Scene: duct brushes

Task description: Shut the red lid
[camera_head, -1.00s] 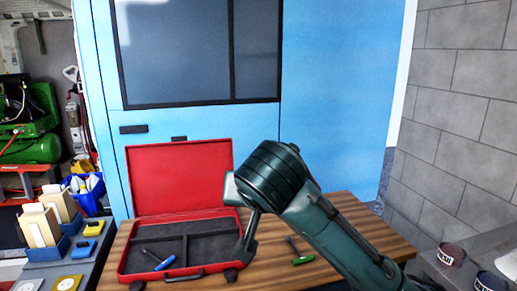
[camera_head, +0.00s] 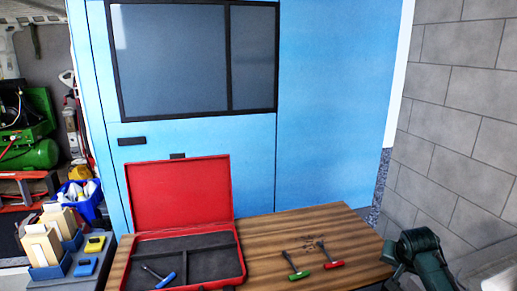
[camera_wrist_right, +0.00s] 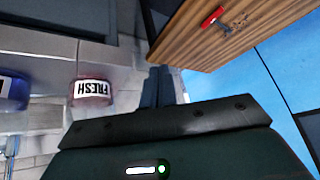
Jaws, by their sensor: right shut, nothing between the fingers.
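The red lid (camera_head: 180,194) of the case stands open and upright at the back of its red base (camera_head: 243,270), left of centre on the wooden table. The base has dark compartments. A blue-handled brush (camera_head: 164,281) lies in the left one. The base's front edge is cut off by the picture. My right arm is low at the right of the head view, well away from the lid. My right gripper (camera_wrist_right: 163,86) is shut and empty in the wrist view, beside the table edge. My left gripper is not in view.
A green-handled brush (camera_head: 299,275) and a red-handled brush (camera_head: 333,264) lie on the wooden table (camera_head: 268,235) right of the case. A blue panel stands behind. The wrist view shows a red jar (camera_wrist_right: 91,91) and a blue jar (camera_wrist_right: 13,91) off the table.

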